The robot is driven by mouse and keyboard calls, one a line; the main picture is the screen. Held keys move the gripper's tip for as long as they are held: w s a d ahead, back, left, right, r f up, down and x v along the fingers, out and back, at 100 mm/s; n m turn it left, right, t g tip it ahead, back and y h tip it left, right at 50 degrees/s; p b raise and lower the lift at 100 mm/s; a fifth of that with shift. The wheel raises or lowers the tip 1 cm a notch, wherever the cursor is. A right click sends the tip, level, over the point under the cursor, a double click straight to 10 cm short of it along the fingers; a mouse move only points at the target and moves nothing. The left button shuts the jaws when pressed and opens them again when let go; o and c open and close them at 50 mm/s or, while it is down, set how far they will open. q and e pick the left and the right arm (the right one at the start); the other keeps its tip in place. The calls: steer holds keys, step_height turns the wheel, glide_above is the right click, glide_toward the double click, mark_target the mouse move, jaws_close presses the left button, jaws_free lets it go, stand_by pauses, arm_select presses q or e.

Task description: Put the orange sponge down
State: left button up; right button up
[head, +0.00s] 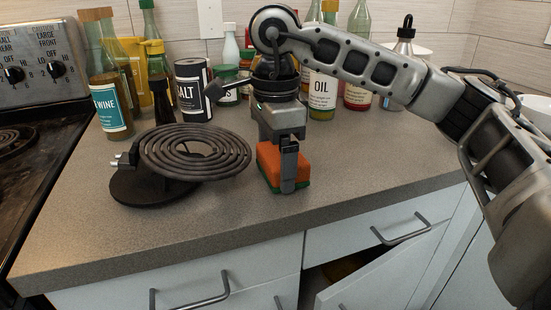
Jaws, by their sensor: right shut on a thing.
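The orange sponge (268,164) has a green underside and is upright at the counter's front half, in the middle of the head view. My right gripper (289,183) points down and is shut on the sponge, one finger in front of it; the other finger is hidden. The sponge's lower edge is at or very near the grey countertop (225,215); I cannot tell if it touches. My left gripper is not in view.
A coil burner (195,150) lies tilted on a black round drip plate (150,188) left of the sponge. Behind stand a wine bottle (110,105), a salt canister (192,90) and an oil bottle (322,92). Counter right of the sponge is clear.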

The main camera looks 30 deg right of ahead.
mark_target(276, 153)
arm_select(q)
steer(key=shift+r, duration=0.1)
arm_select(e)
steer(key=shift+f, duration=0.15)
steer(key=o, duration=0.6)
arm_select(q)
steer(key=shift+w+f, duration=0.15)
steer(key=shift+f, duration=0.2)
arm_select(e)
steer(key=shift+o, duration=1.3)
steer(key=shift+r, duration=0.55)
arm_select(q)
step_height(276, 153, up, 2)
steer(key=p, duration=0.3)
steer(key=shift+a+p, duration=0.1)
steer(key=shift+p, duration=0.2)
arm_select(e)
step_height(276, 153, up, 11)
